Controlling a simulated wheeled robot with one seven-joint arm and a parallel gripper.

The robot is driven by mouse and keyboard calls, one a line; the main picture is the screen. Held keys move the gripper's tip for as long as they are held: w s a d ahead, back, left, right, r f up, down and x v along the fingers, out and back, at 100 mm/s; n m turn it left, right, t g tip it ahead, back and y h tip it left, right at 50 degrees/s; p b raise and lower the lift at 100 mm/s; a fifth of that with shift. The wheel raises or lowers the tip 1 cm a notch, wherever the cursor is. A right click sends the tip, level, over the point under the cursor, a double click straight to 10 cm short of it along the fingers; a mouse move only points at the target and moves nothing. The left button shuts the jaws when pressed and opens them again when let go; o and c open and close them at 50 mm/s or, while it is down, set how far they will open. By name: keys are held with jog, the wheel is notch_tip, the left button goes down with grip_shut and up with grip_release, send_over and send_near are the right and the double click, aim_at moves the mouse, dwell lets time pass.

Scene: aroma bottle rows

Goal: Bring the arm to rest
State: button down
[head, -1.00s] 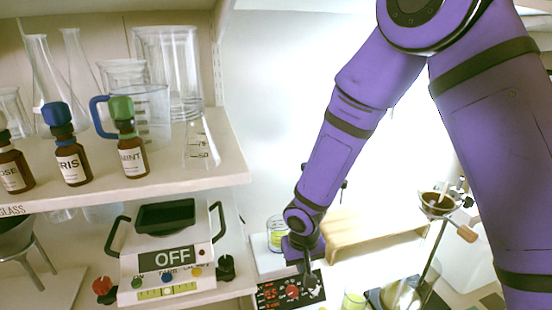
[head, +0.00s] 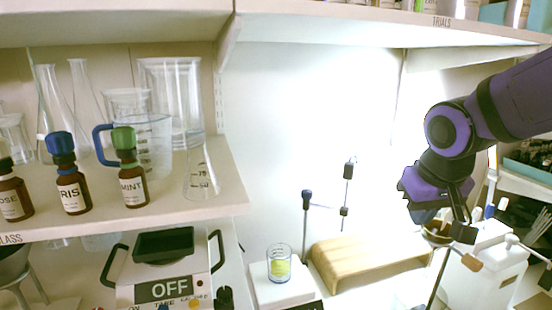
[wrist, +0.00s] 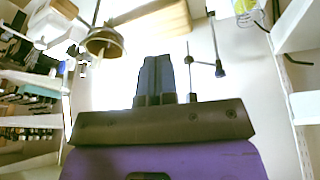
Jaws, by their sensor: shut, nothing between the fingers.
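My purple arm reaches in from the right side of the head view. My gripper (head: 455,228) hangs at the right, in front of the wall and close to the copper-coloured bowl on a stand (head: 437,236). In the wrist view my gripper's two dark fingers (wrist: 155,75) lie side by side, shut, with nothing between them. The bowl (wrist: 103,42) shows to the left of the fingers there. In the head view the gripper overlaps the bowl, and I cannot tell whether they touch.
Brown bottles, among them MINT (head: 133,188) and IRIS (head: 73,192), stand on the left shelf (head: 190,195) before glassware. Below are a balance marked OFF (head: 165,288), a beaker (head: 279,264) on a white device, and a wooden stand (head: 365,262).

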jog(key=s+d+r, duration=0.2)
jog(key=s+r, duration=0.1)
jog(key=s, duration=0.3)
jog(key=s+d+r+t, duration=0.1)
jog(key=s+d+r, duration=0.2)
jog(key=s, duration=0.3)
jog(key=shift+s+r+y, duration=0.15)
jog(key=shift+s+y, duration=0.15)
jog(key=shift+s, duration=0.1)
dwell(1.1)
